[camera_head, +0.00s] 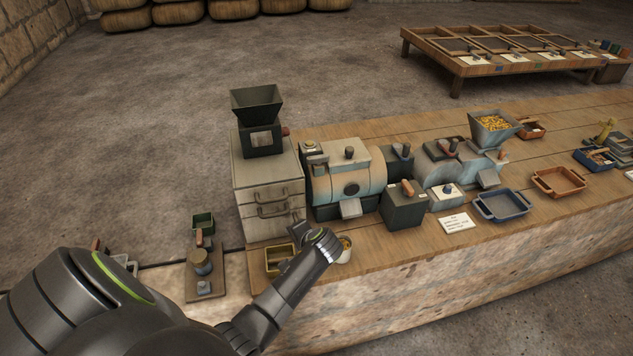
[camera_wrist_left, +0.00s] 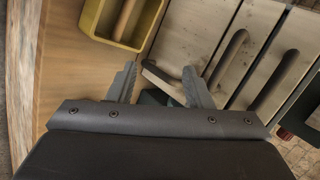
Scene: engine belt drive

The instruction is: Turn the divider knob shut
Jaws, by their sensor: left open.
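I cannot tell for certain which knob is the divider knob. A reddish-brown knob (camera_head: 285,131) sticks out at the right side of the dark hopper (camera_head: 257,108), on top of the pale wooden drawer cabinet (camera_head: 268,181). My left gripper (camera_head: 296,218) is low in front of the cabinet, well below that knob. In the left wrist view my left gripper (camera_wrist_left: 160,76) is open, with its fingers apart near the cabinet's slatted front (camera_wrist_left: 235,45). A small bar and something dark green show between or behind the fingers; what they are is unclear. My right gripper is out of view.
A yellow tray (camera_wrist_left: 113,40) lies beside the fingers. Right of the cabinet stand a cream drum machine (camera_head: 335,185), a dark box with an orange-brown handle (camera_head: 404,208), and a machine with a grain-filled hopper (camera_head: 494,126). A blue tray (camera_head: 502,206) sits near the bench front.

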